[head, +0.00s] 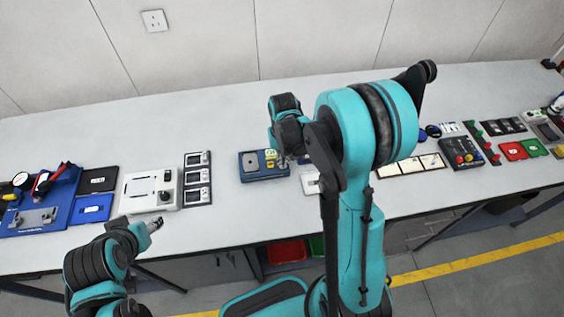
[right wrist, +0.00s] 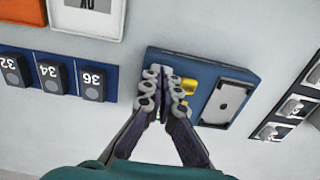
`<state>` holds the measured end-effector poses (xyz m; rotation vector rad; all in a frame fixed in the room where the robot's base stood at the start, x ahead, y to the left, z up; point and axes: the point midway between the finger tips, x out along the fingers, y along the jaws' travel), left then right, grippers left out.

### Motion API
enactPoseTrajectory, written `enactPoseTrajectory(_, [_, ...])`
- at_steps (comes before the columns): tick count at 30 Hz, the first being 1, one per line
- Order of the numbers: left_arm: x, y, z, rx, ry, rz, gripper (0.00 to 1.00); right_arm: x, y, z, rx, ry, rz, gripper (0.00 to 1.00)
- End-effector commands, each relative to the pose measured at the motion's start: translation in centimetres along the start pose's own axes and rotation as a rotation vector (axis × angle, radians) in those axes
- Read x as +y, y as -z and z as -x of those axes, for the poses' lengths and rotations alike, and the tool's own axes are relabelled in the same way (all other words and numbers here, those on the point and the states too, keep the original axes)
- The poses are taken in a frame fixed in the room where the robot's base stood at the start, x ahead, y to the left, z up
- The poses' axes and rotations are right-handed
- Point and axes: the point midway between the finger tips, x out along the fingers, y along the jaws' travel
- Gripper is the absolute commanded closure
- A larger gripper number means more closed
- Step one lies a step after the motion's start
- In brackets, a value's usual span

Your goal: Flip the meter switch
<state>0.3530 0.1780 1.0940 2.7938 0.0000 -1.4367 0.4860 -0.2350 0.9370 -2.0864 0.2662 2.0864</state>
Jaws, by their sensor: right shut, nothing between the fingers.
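A blue box (head: 247,174) lies on the bench near the middle, with a grey plate and yellow parts on top. It is the device under my right gripper; I cannot tell for sure that it is the meter. In the right wrist view the blue box (right wrist: 208,64) shows its grey plate (right wrist: 228,103) and yellow parts (right wrist: 188,84). My right gripper (right wrist: 164,78) is shut and empty, its fingertips over the box beside the yellow parts; contact is unclear. It shows in the head view (head: 283,160). The fingers hide any switch there. My left gripper (head: 155,224) hangs at the bench's front edge; its opening is unclear.
Left of the box stand a strip of three small units (head: 197,178) and a white device with a knob (head: 137,190). My right arm hides mid-bench.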

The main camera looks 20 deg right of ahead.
Motion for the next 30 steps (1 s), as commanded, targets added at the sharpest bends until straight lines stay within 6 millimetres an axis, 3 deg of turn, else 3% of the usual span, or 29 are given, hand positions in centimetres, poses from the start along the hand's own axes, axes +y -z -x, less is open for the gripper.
enactPoseTrajectory(5, [0.0,0.2,0.3,0.000,0.000,0.000,0.49,0.0,0.0,0.5,0.000,0.000,0.000,1.00])
enactPoseTrajectory(30, [0.0,2.9,4.0,0.000,0.000,0.000,0.49,0.0,0.0,7.1,0.000,0.000,0.000,1.00])
